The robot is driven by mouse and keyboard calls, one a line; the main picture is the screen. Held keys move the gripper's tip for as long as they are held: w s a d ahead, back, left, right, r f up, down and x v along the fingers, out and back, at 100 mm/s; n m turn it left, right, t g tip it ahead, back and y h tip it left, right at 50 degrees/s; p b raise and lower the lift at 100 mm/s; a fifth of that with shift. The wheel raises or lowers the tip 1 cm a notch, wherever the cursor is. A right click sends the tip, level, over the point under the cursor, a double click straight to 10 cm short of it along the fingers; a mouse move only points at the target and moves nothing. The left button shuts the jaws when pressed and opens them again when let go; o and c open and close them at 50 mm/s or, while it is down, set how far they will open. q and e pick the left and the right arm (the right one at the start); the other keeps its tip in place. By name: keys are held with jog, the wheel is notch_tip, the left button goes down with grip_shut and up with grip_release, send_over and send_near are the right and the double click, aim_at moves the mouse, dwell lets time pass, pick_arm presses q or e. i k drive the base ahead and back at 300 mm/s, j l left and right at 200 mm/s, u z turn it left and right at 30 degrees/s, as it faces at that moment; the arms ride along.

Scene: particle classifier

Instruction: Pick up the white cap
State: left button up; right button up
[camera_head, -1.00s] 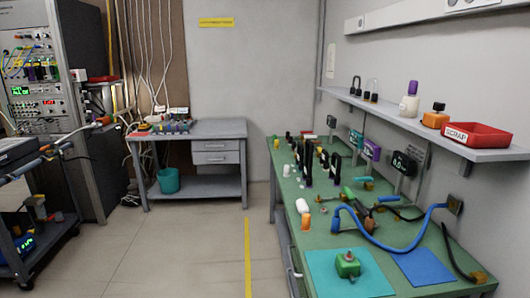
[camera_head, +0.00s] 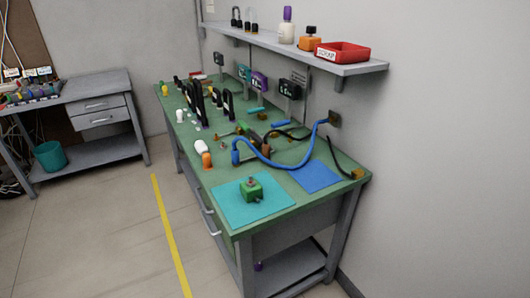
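A white cap-like piece (camera_head: 200,146) lies on the green workbench (camera_head: 225,218) near its left edge, right beside an orange piece (camera_head: 207,160). A smaller white piece (camera_head: 180,116) stands farther back along the same edge. I cannot tell for sure which is the white cap. A white bottle with a purple top (camera_head: 287,27) stands on the wall shelf. Neither of my grippers is in view.
A blue hose (camera_head: 275,160) curves across the bench. A green block (camera_head: 251,188) sits on a teal mat (camera_head: 228,204), next to a blue mat (camera_head: 315,177). A red scrap tray (camera_head: 342,52) is on the shelf (camera_head: 365,68). Floor left of the bench is clear.

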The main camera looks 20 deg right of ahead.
aim_at(179, 113)
jog(key=i+j+u, duration=0.25)
jog(key=j, duration=0.3)
jog(key=i+j+u, duration=0.2)
jog(key=i+j, duration=0.4)
jog(key=i, duration=0.25)
jog(key=i+j, duration=0.15)
jog(key=i, duration=0.2)
jog(key=i+j, duration=0.1)
jog(key=i, duration=0.3)
jog(key=i+z, duration=0.3)
jog(key=i, duration=0.3)
jog(key=i+j+z, duration=0.15)
jog(key=i+z, duration=0.15)
jog(key=i, duration=0.3)
jog(key=i+z, duration=0.45)
jog(key=i+j+z, duration=0.2)
jog(key=z, duration=0.2)
jog(key=i+j+z, duration=0.3)
jog(key=z, duration=0.15)
jog(key=i+j+z, duration=0.25)
jog(key=z, duration=0.2)
jog(key=i+j+z, duration=0.15)
jog(key=j+z, duration=0.25)
jog(key=j, duration=0.15)
